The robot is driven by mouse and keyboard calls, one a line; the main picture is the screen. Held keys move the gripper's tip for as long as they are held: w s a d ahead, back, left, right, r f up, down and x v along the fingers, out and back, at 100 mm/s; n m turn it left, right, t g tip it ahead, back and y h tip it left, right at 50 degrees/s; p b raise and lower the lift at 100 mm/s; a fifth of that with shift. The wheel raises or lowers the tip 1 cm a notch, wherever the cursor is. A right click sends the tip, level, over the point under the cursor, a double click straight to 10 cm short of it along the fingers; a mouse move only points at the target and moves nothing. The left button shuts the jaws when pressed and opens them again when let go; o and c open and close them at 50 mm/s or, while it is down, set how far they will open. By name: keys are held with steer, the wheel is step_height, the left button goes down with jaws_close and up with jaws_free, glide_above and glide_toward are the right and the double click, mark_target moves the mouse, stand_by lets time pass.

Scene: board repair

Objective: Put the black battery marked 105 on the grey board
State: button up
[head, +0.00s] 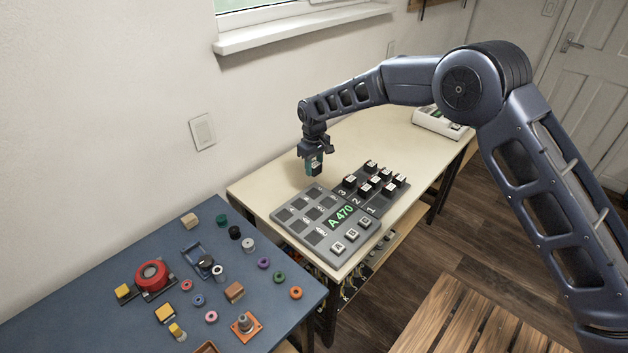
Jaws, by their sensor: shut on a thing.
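The grey board (290,226) lies on the cream table, with dark square sockets, a green display reading "A 470" and buttons lettered A, B and C. My gripper (314,164) is shut on a small dark battery (315,170), upright in the air above or behind the board's far left edge. Its mark is too small to read, and teal shows at its side. Several black batteries (374,181) with pale labels stand in a dark rack (354,202) numbered 1, 2 and 3, just right of the board. I cannot tell which is marked 105.
A blue table (75,310) at the front left holds a red round part (151,275), coloured rings and small blocks. A white device (436,122) stands at the cream table's (262,186) far right end. The table behind the rack is clear.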

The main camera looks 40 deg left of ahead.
step_height(320, 180, up, 8)
steer(key=shift+r, duration=0.65)
steer(key=shift+w, duration=0.25)
glide_above(360, 178)
step_height(360, 178, down, 11)
steer(key=shift+f, duration=4.5)
steer(key=shift+f, duration=0.45)
steer(key=o, duration=1.1)
